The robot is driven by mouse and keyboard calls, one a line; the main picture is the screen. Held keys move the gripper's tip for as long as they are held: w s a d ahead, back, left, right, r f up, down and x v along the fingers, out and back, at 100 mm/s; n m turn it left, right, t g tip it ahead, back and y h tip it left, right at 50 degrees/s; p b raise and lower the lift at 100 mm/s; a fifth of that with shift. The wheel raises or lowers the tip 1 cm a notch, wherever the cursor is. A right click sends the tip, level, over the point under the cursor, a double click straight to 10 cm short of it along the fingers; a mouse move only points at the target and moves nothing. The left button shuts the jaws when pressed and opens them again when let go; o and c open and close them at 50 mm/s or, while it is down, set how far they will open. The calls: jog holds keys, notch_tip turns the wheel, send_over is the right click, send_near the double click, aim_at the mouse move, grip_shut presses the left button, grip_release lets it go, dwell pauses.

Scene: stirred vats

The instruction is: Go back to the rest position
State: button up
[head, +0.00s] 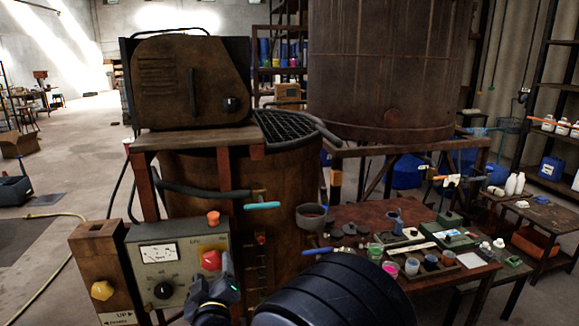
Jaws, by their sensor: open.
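My gripper (226,266) is low in the head view, in front of the control box (190,258). It is open, and I see nothing between its jaws. Its tip overlaps the area just beside and below the red button (210,260); I cannot tell whether it touches. The thick black cylinder at the bottom middle is my arm, and it hides part of the table edge and the floor.
A brown box with a yellow knob (102,290) stands left of the control box. Behind are a rusty vat (190,170) and a larger tank (385,70). A cluttered table (345,215) is at right. The floor at left (60,185) is mostly open.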

jog(key=x, duration=0.2)
jog(key=shift+w, duration=0.35)
jog(key=shift+s, duration=0.1)
